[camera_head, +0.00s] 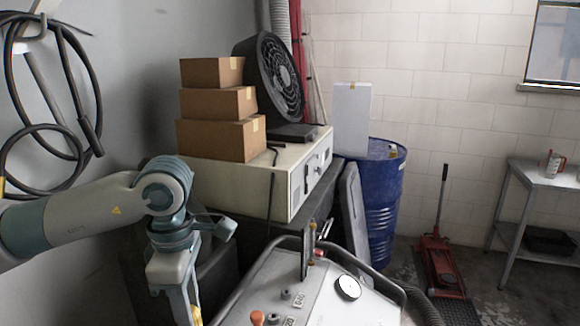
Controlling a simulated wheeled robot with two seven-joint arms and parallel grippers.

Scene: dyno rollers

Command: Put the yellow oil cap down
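My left arm comes in from the left, and its gripper (178,300) points down at the bottom edge of the head view. Its fingertips are cut off by the frame, so I cannot see whether it is open or shut. A small yellow patch (196,314) shows beside the gripper at the bottom edge; I cannot tell whether it is the oil cap or part of the gripper. A small yellow-orange piece (393,153) sits on top of the blue drum (380,205), well away from my gripper; it looks like a cap. My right gripper is out of view.
A grey machine top (270,290) with knobs, a gauge (347,287) and a tubular rail is at front centre. Behind it, a cream cabinet (240,190) carries stacked cardboard boxes (220,140) and a black fan (272,78). A red floor jack (437,265) and metal table (545,176) are right.

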